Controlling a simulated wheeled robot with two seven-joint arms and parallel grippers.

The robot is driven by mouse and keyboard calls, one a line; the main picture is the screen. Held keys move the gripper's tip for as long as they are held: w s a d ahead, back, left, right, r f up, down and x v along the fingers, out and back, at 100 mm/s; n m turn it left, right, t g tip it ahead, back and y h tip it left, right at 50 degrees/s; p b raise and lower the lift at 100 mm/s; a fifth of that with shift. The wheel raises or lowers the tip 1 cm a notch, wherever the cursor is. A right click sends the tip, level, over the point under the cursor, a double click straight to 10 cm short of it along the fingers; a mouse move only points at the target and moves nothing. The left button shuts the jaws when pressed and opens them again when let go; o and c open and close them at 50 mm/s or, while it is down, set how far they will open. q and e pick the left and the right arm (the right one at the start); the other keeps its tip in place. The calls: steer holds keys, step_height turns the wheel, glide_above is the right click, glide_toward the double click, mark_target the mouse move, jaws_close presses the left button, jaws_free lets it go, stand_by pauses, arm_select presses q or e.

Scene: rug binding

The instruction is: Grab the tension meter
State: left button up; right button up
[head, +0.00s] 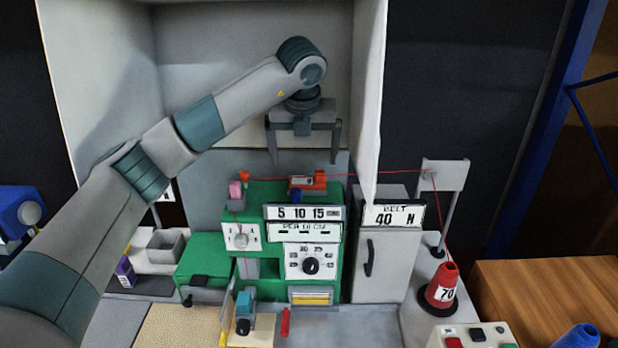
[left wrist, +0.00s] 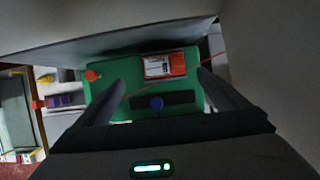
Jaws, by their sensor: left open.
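An orange device with a white face, which looks like the tension meter (head: 303,181), sits on top of the green machine (head: 262,195). It also shows in the left wrist view (left wrist: 165,65), at the far edge of the green top. My left gripper (head: 304,160) points down above it, open and empty, with a finger on each side. In the left wrist view the open fingertips (left wrist: 161,79) frame the orange device, apart from it. A blue knob (left wrist: 157,103) stands nearer on the green top. My right gripper is not in view.
A red thread (head: 385,172) runs from the machine's top right to a post with a plate (head: 443,174). Grey panels (head: 372,100) rise behind and beside my arm. A grey cabinet (head: 384,262) and a red cone (head: 442,284) stand at the right.

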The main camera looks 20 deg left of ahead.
mark_target(308, 179)
arm_select(q)
steer(key=p+x, duration=0.1)
steer(key=x, duration=0.2)
steer(key=shift+w+f, duration=0.1)
steer(key=shift+f, duration=0.1)
steer(key=shift+w+a+f, duration=0.1)
steer(key=shift+f, duration=0.25)
steer(key=shift+w+f+p, duration=0.25)
steer(key=shift+f+p, duration=0.05)
steer(key=shift+p, duration=0.4)
steer(key=p+x, duration=0.2)
steer(key=x, duration=0.1)
steer(key=shift+w+d+f+p, duration=0.15)
steer(key=shift+w+d+p, duration=0.15)
steer(key=shift+w, duration=0.1)
steer(key=shift+w+a+f, duration=0.1)
steer(key=shift+w+f, duration=0.05)
steer(key=shift+f, duration=0.3)
